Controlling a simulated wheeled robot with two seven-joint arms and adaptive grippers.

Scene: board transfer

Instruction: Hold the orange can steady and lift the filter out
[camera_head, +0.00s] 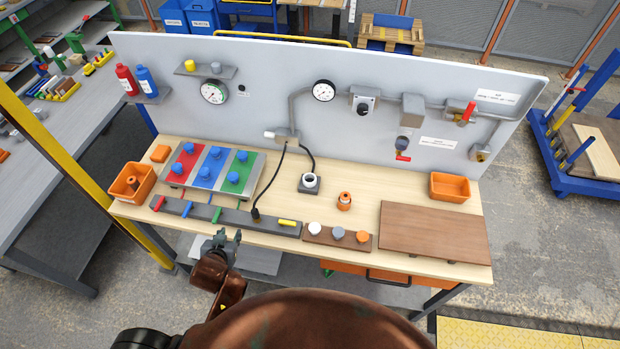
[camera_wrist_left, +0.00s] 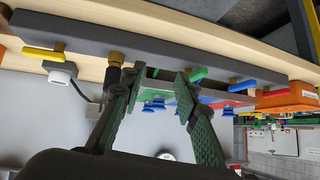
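A small orange can (camera_head: 344,202) stands upright on the wooden bench, right of centre in the head view. Its top looks narrower and orange-brown; I cannot make out the filter as a separate part. My left gripper (camera_head: 229,236) is at the bench's front edge, left of the can and well apart from it. In the left wrist view, the left gripper (camera_wrist_left: 161,76) has its two fingers spread with nothing between them. The can does not show clearly in that view. My right gripper is not in view.
A dark strip (camera_head: 240,217) with coloured handles runs along the front edge. A black-and-white socket (camera_head: 310,183) stands left of the can. A block with three knobs (camera_head: 325,243), a brown board (camera_head: 432,233) and orange bins (camera_head: 451,198) surround it. Bare wood lies around the can.

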